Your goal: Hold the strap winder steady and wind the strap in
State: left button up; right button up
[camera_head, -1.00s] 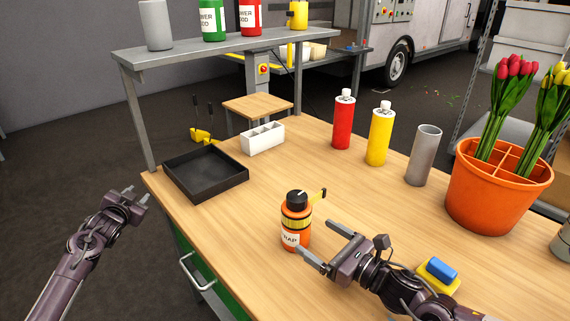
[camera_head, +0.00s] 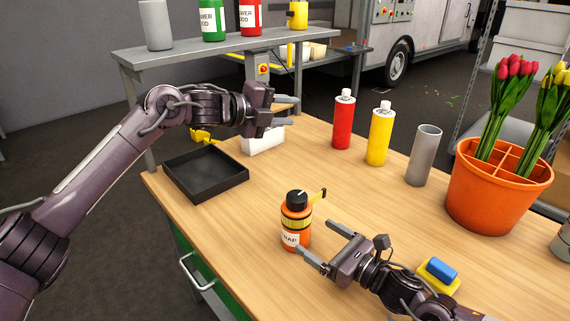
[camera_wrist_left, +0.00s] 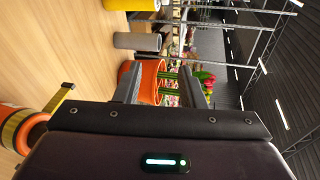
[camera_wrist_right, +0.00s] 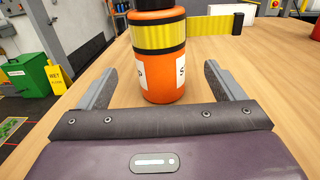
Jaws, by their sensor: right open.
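The strap winder (camera_head: 296,226) is an orange bottle-shaped body with a black knob on top and a yellow-and-black strap band. It stands upright on the wooden table, and a short strap end (camera_head: 319,195) sticks out to the right. My right gripper (camera_head: 317,243) is open beside it, with its fingers pointing at it. The winder's edge (camera_wrist_left: 20,130) shows in the left wrist view.
A black tray (camera_head: 205,193) and a white divided box (camera_head: 263,145) are at the left. Red (camera_head: 343,120) and yellow (camera_head: 379,135) bottles, a grey cup (camera_head: 423,156) and an orange tulip pot (camera_head: 496,205) stand at the right. A blue-and-yellow block (camera_head: 440,272) lies near my right arm.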

aim_at(296, 223)
pick_arm(q)
jog(key=s+d+f+m+g+y, duration=0.25)
jog(key=s+d+m+g, duration=0.25)
jog(key=s+d+m, duration=0.35)
pick_arm(e)
jog(key=shift+w+a, duration=0.15)
jog(key=shift+a, duration=0.1)
pick_arm(q)
jog(key=s+a+f+m+y, duration=0.2)
jog(key=s+a+m+y, duration=0.3)
jog(key=a+y, duration=0.2)
jog(key=shift+a+f+g, duration=0.4)
pick_arm(e)
jog(key=x, duration=0.7)
jog(key=shift+w, duration=0.15)
pick_arm(q)
jog(key=shift+s, duration=0.1)
pick_arm(e)
jog(key=c, duration=1.3)
pick_arm(q)
jog(key=shift+o, duration=0.2)
